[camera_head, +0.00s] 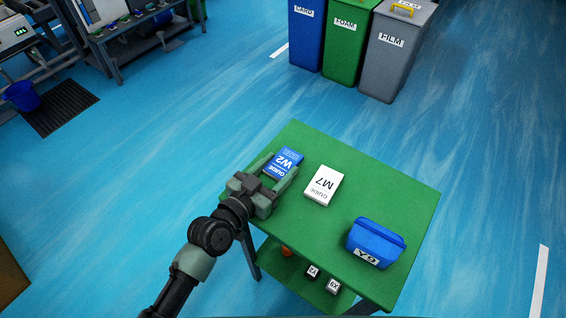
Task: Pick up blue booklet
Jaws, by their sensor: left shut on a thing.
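The blue booklet (284,162), marked "GUIDE W2", is at the far left part of the green table (385,187). My left gripper (275,173) comes in from the lower left and is shut on the booklet, with one finger along each side of it. Whether the booklet touches the table top or is slightly above it, I cannot tell. A white booklet (323,186), marked "GUIDE M7", lies flat just to the right, apart from the gripper. My right gripper is not in view.
A blue bin (375,241) marked "Y9" stands at the table's right. Blue, green and grey (398,60) waste bins stand behind. The blue floor around the table is mostly clear.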

